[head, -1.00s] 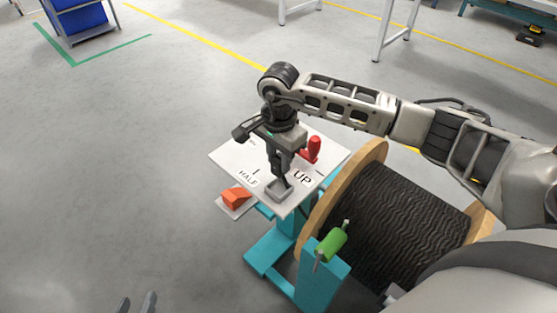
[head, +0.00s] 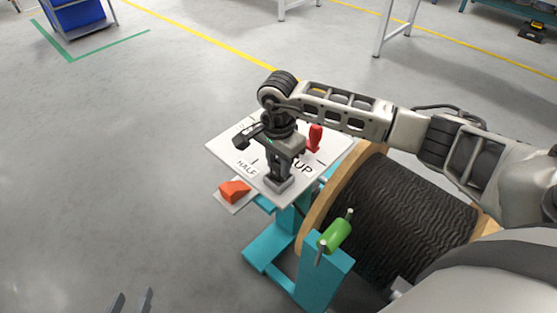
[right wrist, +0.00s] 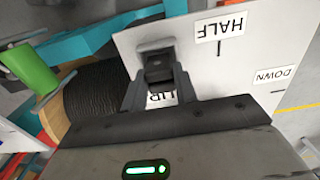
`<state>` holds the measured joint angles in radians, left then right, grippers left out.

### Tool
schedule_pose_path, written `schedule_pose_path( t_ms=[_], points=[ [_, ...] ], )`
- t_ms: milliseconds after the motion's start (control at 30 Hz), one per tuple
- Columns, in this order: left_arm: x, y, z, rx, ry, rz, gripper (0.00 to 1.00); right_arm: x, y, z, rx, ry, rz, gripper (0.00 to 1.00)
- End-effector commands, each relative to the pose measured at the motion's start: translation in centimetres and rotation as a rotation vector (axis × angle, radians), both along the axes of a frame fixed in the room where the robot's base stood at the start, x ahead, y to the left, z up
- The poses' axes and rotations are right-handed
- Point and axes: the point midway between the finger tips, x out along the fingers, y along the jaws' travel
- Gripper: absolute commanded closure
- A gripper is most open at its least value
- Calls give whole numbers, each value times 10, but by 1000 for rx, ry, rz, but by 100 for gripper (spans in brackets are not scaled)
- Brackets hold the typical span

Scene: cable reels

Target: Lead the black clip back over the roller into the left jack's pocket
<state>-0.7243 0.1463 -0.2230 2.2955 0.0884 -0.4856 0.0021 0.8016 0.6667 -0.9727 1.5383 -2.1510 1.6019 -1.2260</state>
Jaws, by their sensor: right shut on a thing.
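My right gripper (head: 277,174) points down at the near corner of the white board and is shut on the black clip. In the right wrist view the fingers (right wrist: 160,88) close around the dark clip (right wrist: 158,70) at the grey pocket (right wrist: 153,46). The pocket also shows in the head view (head: 281,187). I cannot tell how deep the clip sits, as the fingers hide much of it. The green roller (head: 336,236) stands on a teal post, right of and nearer than the pocket. My left gripper (head: 131,303) is at the bottom edge, fingers apart and empty.
The white board (head: 228,150) carries HALF and UP labels and a red lever (head: 315,137). An orange wedge (head: 234,190) lies on a small plate beside it. The wooden reel (head: 325,195) of black cable stands close on the right.

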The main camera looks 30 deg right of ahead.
Motion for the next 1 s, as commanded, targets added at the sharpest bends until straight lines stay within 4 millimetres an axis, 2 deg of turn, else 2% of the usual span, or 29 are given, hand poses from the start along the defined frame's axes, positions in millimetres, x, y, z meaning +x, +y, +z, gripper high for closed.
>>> schedule_pose_path(
  t_ms=[133,467,500,567,867,1000],
  points=[
    [-2,-1,-6,2,2,-4,64,0,0,-8,0,-1,-1,94],
    [-2,-1,-4,3,-1,-9,64,0,0,-8,-1,-1,-1,94],
    [-2,-1,-4,3,-1,-9,64,0,0,-8,-1,-1,-1,63],
    [-2,-1,-4,3,-1,-9,64,0,0,-8,-1,0,0,46],
    [-1,-1,-4,3,-4,-9,64,0,0,-7,-1,0,0,46],
    [0,-1,-1,4,-8,-8,64,1,-1,5,-1,-3,0,46]
  ],
)
